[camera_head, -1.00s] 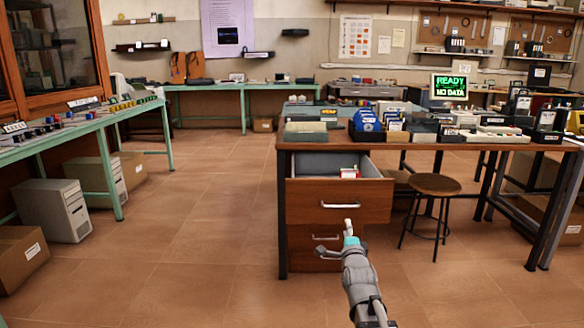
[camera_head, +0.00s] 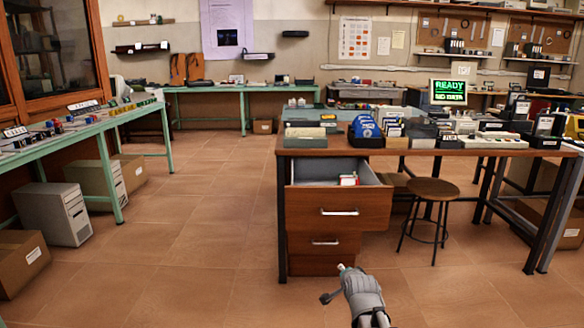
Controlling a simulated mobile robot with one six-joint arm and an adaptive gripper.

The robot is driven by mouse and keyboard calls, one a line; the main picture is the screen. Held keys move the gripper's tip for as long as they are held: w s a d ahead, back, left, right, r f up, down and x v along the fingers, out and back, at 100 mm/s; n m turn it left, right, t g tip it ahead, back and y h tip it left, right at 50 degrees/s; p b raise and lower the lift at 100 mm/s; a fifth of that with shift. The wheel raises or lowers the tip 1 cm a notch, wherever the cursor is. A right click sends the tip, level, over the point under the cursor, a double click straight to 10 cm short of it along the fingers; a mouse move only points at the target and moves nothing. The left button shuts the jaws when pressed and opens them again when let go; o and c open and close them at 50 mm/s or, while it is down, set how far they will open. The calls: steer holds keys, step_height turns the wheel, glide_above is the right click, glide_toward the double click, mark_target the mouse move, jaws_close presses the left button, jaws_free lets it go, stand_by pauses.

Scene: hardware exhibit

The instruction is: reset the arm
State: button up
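My gripper (camera_head: 333,283) shows at the bottom of the head view, at the end of my grey arm. It is low in front of the desk's drawer unit, over the tiled floor, and appears apart from it. One finger points up and another part sticks out to the left. I see nothing held in it, but its fingers are too small and foreshortened to judge the opening. The top drawer (camera_head: 339,209) of the desk is pulled open, with a small red and white item (camera_head: 348,179) inside. The drawer below (camera_head: 325,243) is closed.
A round stool (camera_head: 433,189) stands right of the drawers. A green bench (camera_head: 100,122), computer towers and cartons line the left. The middle floor (camera_head: 200,220) is clear.

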steer(key=s+f+n+g+p, duration=0.2)
steer(key=s+n+g, duration=0.35)
steer(key=s, duration=0.45)
steer(key=s+f+n+g+p, duration=0.25)
steer(key=s+n+g, duration=0.35)
steer(key=s, duration=0.5)
step_height(320, 180, up, 38)
steer(key=p, duration=3.7)
steer(key=shift+w+d+m+p, duration=0.25)
steer(key=shift+m+p, duration=0.1)
steer(key=shift+m, duration=0.1)
steer(key=shift+f+g, duration=0.15)
steer(key=shift+g, duration=0.1)
steer(key=shift+w, duration=0.1)
